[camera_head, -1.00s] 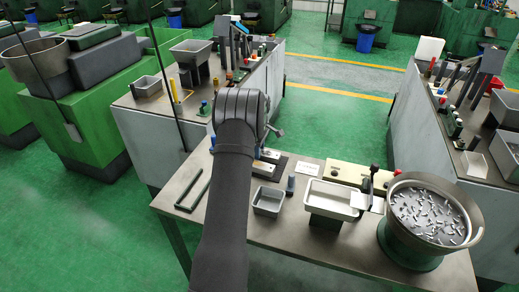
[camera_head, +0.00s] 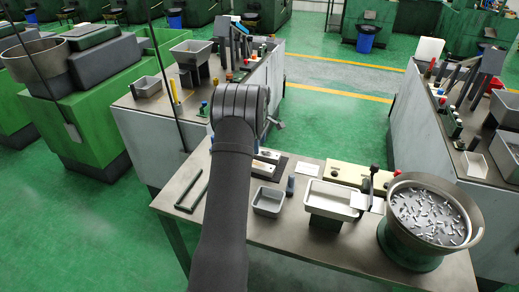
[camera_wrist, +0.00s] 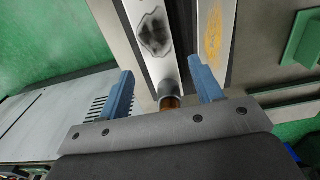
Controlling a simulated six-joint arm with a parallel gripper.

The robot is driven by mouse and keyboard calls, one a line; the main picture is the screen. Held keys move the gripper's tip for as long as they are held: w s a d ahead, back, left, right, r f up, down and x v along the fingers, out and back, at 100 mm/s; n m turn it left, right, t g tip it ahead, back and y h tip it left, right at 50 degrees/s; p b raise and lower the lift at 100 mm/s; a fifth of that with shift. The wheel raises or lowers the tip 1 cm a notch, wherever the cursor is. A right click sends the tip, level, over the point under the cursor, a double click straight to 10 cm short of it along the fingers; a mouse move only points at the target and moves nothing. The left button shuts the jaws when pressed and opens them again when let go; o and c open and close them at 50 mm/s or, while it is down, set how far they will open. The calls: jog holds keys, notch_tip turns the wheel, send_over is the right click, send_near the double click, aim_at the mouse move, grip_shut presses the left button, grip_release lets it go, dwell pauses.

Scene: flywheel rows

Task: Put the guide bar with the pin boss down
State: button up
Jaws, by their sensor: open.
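In the wrist view, a long pale metal guide bar (camera_wrist: 150,35) with a dark smudge lies along a dark strip. Its near end has a round pin boss (camera_wrist: 170,94), grey on top and brownish below. My gripper (camera_wrist: 163,74) is open, with one blue finger on each side of the boss and a visible gap to both. A second pale bar (camera_wrist: 214,35) with a yellow-orange patch lies to the right. In the head view, part of the bars (camera_head: 264,162) shows on the bench beside my arm, which hides my gripper.
The bench (camera_head: 300,236) also carries a small grey tray (camera_head: 269,201), a white bin (camera_head: 331,200), a cream block with a black lever (camera_head: 345,174) and a bowl of metal parts (camera_head: 428,216).

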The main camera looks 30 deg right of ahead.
notch_tip(320, 180, up, 9)
jog(key=shift+f, duration=0.2)
dwell(0.3)
notch_tip(320, 180, down, 13)
jog(key=shift+r, duration=2.05)
jog(key=shift+f, duration=0.15)
